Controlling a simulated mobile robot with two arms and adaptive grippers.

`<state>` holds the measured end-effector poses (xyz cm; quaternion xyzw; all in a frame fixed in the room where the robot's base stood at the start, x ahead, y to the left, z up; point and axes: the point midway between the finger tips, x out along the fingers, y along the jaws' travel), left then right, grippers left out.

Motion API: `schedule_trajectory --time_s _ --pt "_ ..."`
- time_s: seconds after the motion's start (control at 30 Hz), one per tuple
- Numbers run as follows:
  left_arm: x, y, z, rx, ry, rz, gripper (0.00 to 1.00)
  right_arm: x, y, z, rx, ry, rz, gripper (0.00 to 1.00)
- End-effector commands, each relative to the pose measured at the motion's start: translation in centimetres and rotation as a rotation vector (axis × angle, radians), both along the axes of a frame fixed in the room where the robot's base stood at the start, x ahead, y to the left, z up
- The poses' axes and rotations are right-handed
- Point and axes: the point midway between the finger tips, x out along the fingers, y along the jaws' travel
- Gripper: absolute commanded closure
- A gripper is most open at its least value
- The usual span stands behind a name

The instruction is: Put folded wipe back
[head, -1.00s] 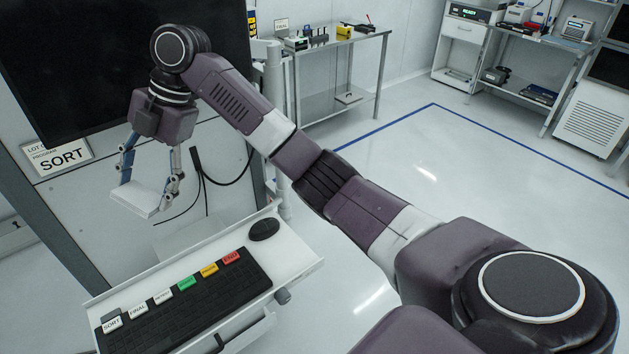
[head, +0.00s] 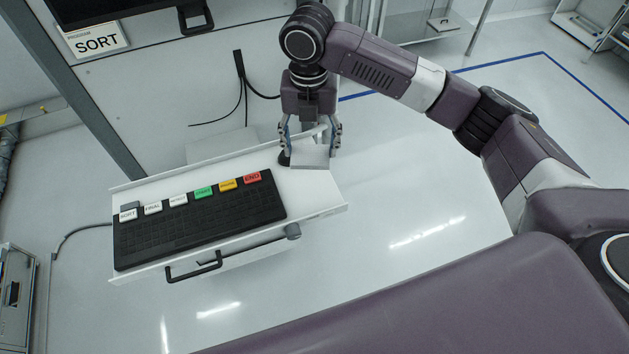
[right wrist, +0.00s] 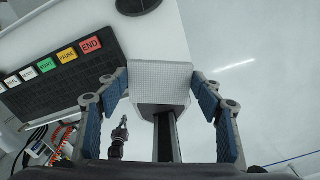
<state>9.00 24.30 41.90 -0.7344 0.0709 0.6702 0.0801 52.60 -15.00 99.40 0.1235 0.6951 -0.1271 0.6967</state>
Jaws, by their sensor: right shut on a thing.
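The folded wipe (head: 310,158) is a flat white pad. My right gripper (head: 309,146) is shut on it, with one finger at each side edge. It is over the right end of the white keyboard shelf (head: 316,196), by the mouse. I cannot tell whether the wipe touches the shelf. In the right wrist view the wipe (right wrist: 160,75) shows a fine dotted texture and spans the gap between the blue-padded fingers.
A black keyboard (head: 200,225) with labelled coloured keys lies on the shelf, left of the wipe. A dark mouse (head: 284,159) is partly hidden behind the gripper. A drawer handle (head: 194,267) juts from the shelf front. A SORT sign (head: 95,40) is on the cabinet.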

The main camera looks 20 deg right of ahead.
Motion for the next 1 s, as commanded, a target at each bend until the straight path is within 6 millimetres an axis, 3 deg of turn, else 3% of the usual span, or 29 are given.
schedule_trajectory --time_s 0.2,0.33,0.8,1.0 --pt "-0.2 0.1 1.2 0.001 0.003 0.001 1.0 -0.2 -0.1 -5.8 -0.001 0.005 -0.003 0.59" --pt "-0.2 -0.4 1.6 -0.005 0.003 0.002 1.0 -0.1 -0.1 -8.5 -0.001 0.003 -0.003 0.59" --pt "-0.1 -1.2 2.4 -0.014 0.001 -0.003 1.0 0.0 -0.1 -14.0 0.0 0.0 -0.003 0.59" --pt "0.0 -1.0 2.4 -0.011 -0.001 -0.003 1.0 0.1 -0.1 -14.5 0.0 -0.002 -0.001 0.59"
